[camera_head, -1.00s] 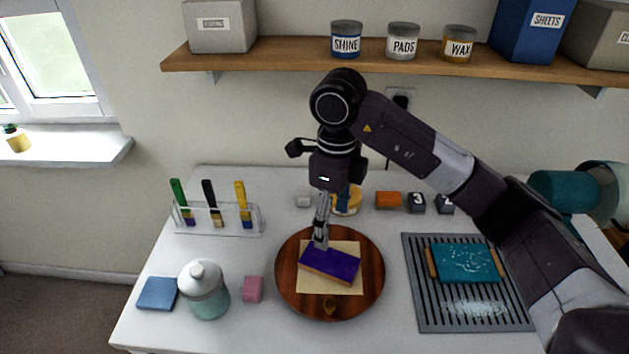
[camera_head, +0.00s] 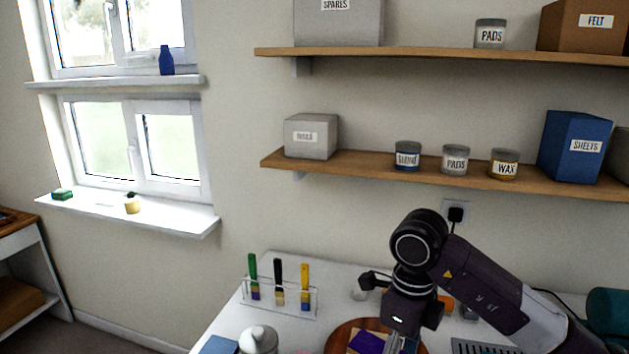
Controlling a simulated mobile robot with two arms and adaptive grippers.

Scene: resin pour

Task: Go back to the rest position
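My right arm comes in from the right, and its gripper (camera_head: 394,343) points down over the round wooden board (camera_head: 338,340). Its fingertips are cut off by the bottom edge, so I cannot tell whether it is open or shut. A purple-topped block (camera_head: 367,342) shows on the board right beside the fingers; whether they touch it is hidden. My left gripper is not in view.
A clear rack (camera_head: 290,303) holds three coloured brushes at the table's left. A lidded jar (camera_head: 258,340) and a blue pad (camera_head: 219,345) stand at the front left. A loaded wooden shelf (camera_head: 380,175) hangs behind the arm. A grey slotted tray (camera_head: 480,346) lies right.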

